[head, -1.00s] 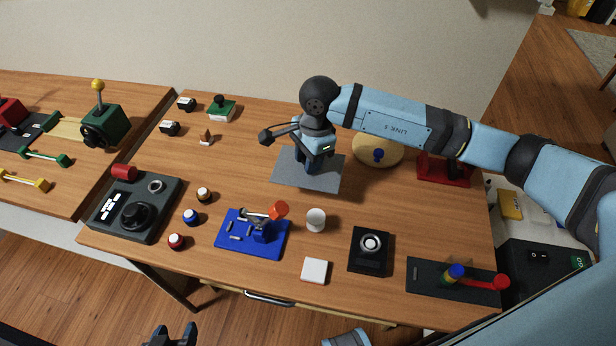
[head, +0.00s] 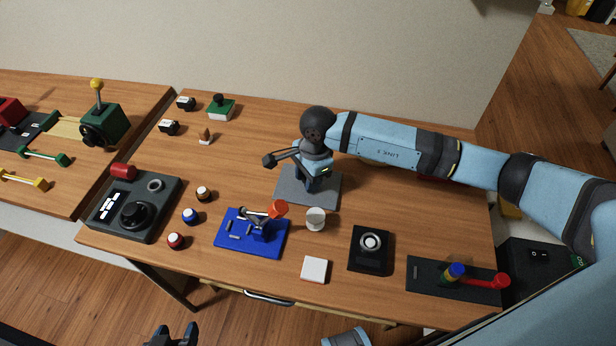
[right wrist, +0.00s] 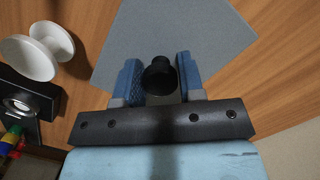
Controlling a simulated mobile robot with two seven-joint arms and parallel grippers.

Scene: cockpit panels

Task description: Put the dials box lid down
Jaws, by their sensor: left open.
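The lid appears as a flat grey square plate (head: 308,190) with a black knob (right wrist: 160,76). My right gripper (head: 309,182) is over the middle of the plate, pointing down. In the right wrist view its two blue fingers (right wrist: 158,80) stand on either side of the knob and look closed on it. Whether the plate touches the table is hard to tell. A dark box with a black dial and a display (head: 134,208) stands at the table's left. My left gripper (head: 174,337) is open and empty at the bottom edge, off the table.
A white spool-shaped piece (head: 316,219) stands just in front of the plate. A blue base with a red-tipped lever (head: 252,232), a black button box (head: 371,248) and a white square (head: 314,269) are along the front. Free wood lies left of the plate.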

